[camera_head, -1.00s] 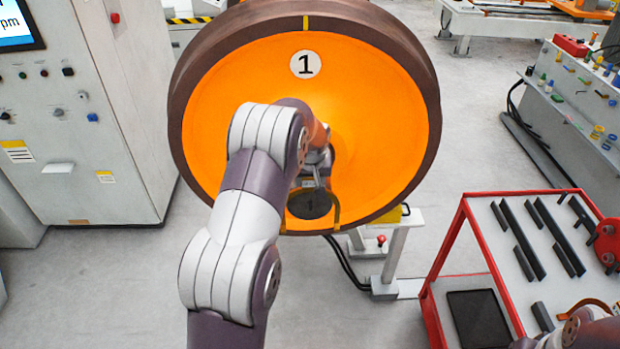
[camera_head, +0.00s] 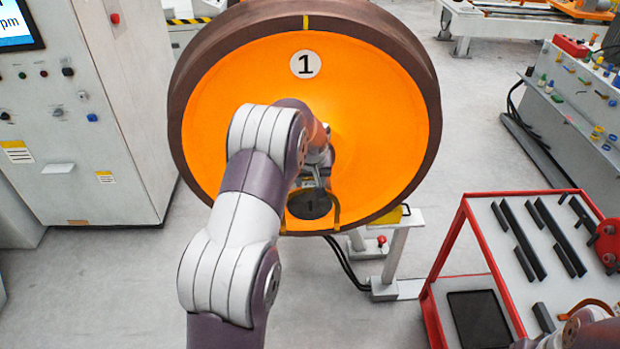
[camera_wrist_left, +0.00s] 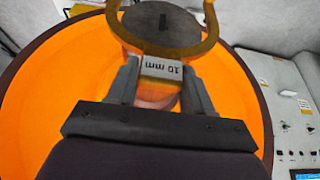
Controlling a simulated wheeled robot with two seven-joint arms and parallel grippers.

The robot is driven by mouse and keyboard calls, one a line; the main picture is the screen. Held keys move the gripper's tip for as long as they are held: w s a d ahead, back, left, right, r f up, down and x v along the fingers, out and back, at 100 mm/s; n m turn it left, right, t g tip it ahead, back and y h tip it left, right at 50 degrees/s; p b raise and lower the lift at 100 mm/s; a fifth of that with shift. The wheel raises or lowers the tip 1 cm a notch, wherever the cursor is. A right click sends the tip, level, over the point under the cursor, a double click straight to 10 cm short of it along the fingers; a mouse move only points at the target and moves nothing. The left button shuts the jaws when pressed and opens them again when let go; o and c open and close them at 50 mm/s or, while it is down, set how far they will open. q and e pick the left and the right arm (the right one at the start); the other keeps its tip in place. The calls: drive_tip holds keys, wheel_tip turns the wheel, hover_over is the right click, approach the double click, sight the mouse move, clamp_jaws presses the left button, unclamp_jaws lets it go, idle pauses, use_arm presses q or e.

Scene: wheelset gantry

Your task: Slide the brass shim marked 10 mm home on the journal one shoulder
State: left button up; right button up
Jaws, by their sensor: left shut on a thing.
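The brass shim (camera_wrist_left: 207,44) is a horseshoe with a pale tag reading 10 mm, upside down in the left wrist view. My left gripper (camera_wrist_left: 158,78) is shut on the shim's tag end. The dark round journal end (camera_wrist_left: 162,27) lies between its two prongs in that view. Seating against the shoulder is hidden.
A red-framed trolley (camera_head: 463,208) with dark bars and a black tray (camera_head: 480,320) stands at lower right. A grey control cabinet (camera_head: 90,150) stands left. A grey stand (camera_head: 393,260) shows below the wheel. Part of my right arm shows at the lower right corner.

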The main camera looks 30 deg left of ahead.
use_arm(q)
drive_tip(key=shift+w+a, duration=0.15)
drive_tip(key=shift+w, duration=0.15)
drive_tip(key=shift+r+b, duration=0.1)
drive_tip(key=shift+b, duration=0.35)
idle(3.2)
drive_tip(key=shift+f+b, duration=0.2)
drive_tip(key=shift+b, duration=0.1)
idle(1.2)
idle(0.5)
